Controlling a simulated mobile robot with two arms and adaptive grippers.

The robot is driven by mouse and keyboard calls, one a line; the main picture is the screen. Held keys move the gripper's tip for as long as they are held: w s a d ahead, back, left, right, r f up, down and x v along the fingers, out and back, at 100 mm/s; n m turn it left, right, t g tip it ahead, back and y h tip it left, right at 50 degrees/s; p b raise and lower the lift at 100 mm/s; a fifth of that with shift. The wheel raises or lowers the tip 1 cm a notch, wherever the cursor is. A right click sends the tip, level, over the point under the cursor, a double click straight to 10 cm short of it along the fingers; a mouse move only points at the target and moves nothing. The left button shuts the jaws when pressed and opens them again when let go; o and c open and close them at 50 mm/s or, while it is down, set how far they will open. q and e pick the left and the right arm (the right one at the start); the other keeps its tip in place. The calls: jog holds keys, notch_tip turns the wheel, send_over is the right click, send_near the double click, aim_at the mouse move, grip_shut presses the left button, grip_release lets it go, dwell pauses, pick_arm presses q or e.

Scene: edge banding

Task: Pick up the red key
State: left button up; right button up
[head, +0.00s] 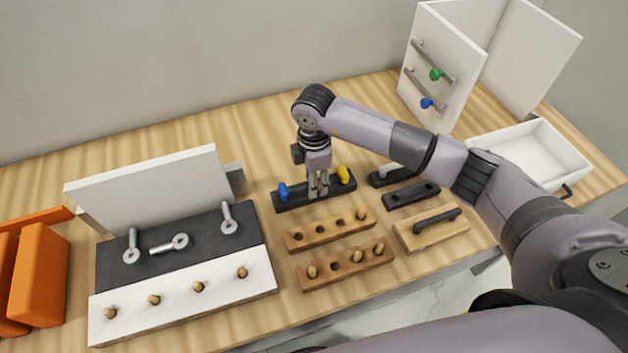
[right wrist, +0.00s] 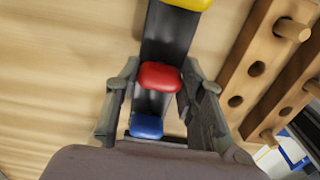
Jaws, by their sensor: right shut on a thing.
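The red key (right wrist: 159,76) shows in the right wrist view between the fingers of my right gripper (right wrist: 160,92). In the head view my right gripper (head: 318,184) points down at the black key holder (head: 296,203), and its fingers hide the red key. It is shut on the red key, which stands at the middle of the holder. I cannot tell whether the key is lifted at all. The blue key (head: 283,192) stands on the holder to the left, and the yellow key (head: 343,174) to the right. My left gripper is not in view.
Two wooden peg blocks (head: 298,241) lie in front of the holder. Black blocks (head: 398,198) and a handle board (head: 445,232) lie to the right. A white cabinet (head: 445,98) and an open white drawer (head: 535,160) stand at the back right. A panel with pegs (head: 185,298) stands left.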

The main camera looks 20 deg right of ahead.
jog(key=shift+r, duration=0.1)
notch_tip(320, 180, up, 20)
jog(key=b, duration=0.3)
jog(key=shift+b, duration=0.3)
dwell(0.4)
